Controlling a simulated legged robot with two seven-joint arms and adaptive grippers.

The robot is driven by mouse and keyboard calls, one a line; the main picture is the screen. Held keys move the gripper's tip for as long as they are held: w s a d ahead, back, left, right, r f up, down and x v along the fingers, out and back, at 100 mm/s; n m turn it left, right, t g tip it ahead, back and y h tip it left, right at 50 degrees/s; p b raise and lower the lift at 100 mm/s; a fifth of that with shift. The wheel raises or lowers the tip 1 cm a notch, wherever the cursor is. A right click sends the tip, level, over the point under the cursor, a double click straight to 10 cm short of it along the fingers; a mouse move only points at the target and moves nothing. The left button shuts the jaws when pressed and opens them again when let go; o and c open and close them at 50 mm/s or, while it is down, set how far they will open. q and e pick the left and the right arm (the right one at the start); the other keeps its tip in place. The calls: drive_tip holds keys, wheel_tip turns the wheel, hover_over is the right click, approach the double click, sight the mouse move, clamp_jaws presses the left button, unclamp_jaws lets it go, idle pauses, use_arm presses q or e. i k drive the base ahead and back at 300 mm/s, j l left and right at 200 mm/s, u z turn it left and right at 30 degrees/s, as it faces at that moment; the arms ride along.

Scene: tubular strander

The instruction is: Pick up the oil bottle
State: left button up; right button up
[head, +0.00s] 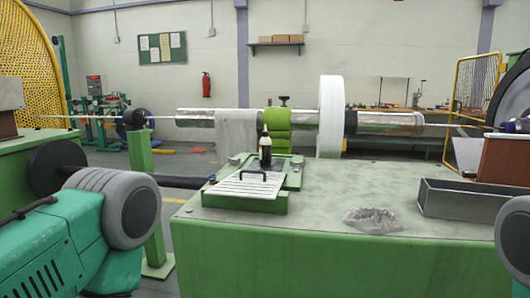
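The oil bottle (265,149) is a small dark bottle with a pale, narrow top. It stands upright behind a light, ribbed metal plate with a black handle (253,175), on the green machine housing (345,205) near the middle of the head view. The plate and its handle may hide the bottle's foot. Nothing holds the bottle. Neither of my grippers shows in this view, so I cannot tell whether they are open or shut.
A crumpled clear bag (372,220) and an open grey metal tray (462,203) lie on the housing to the right. A long horizontal shaft with a white wheel (331,117) runs behind the bottle. A green post (146,195) stands left.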

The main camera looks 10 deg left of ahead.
sight(265, 144)
drive_tip(key=j+z, duration=0.25)
drive_tip(key=j, duration=0.2)
drive_tip(key=i+j+z, duration=0.1)
drive_tip(key=j+z, duration=0.15)
drive_tip(key=j, duration=0.2)
drive_tip(key=j+z, duration=0.25)
drive_tip(key=j, duration=0.2)
drive_tip(key=j+z, duration=0.25)
drive_tip(key=j, duration=0.2)
drive_tip(key=k+j+z, duration=0.25)
drive_tip(key=j, duration=0.15)
drive_tip(key=j+z, duration=0.25)
drive_tip(key=j, duration=0.2)
drive_tip(key=k+j+z, duration=0.25)
drive_tip(key=j, duration=0.15)
drive_tip(key=i, duration=0.05)
